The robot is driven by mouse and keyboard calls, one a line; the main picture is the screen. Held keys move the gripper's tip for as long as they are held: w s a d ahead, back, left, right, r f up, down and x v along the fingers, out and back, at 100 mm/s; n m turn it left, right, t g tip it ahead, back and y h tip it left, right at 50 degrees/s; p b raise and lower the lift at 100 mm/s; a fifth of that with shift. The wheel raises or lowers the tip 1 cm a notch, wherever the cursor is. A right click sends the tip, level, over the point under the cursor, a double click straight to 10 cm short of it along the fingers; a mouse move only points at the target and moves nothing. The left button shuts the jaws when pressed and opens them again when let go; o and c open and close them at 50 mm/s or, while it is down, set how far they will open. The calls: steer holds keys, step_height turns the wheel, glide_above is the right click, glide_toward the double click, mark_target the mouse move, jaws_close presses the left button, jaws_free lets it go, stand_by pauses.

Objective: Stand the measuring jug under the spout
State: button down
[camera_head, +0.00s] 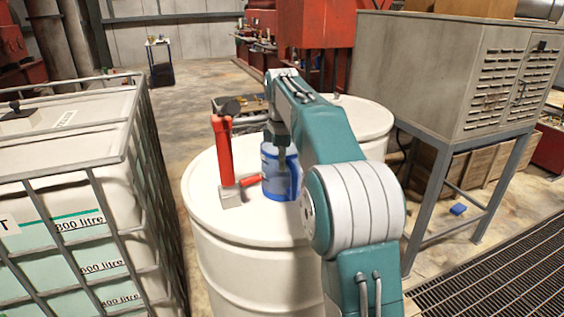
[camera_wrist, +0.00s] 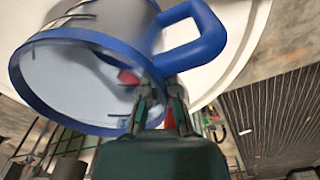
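The measuring jug (camera_head: 270,161) is pale and see-through with a blue rim, base and handle. In the head view it looks upright over the white drum top, beside the red pump (camera_head: 222,150) and its short red spout (camera_head: 252,180). I cannot tell whether its base touches the drum or whether the spout is over its mouth. My gripper (camera_head: 278,146) reaches down to the jug from above. In the wrist view the jug (camera_wrist: 85,80) fills the upper left, and my gripper's fingers (camera_wrist: 161,93) are close together about its rim by the handle (camera_wrist: 205,35).
The white drum (camera_head: 215,225) bears the pump, with bare top in front of it. A second white drum (camera_head: 372,122) stands behind. A caged liquid tank (camera_head: 70,225) is on the left. A grey cabinet on legs (camera_head: 420,70) and a floor grate (camera_head: 500,285) are on the right.

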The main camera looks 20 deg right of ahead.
steer(key=shift+f, duration=0.2)
steer(key=c, duration=0.7)
jaws_free()
step_height(320, 180, up, 6)
steer(key=shift+r, duration=0.65)
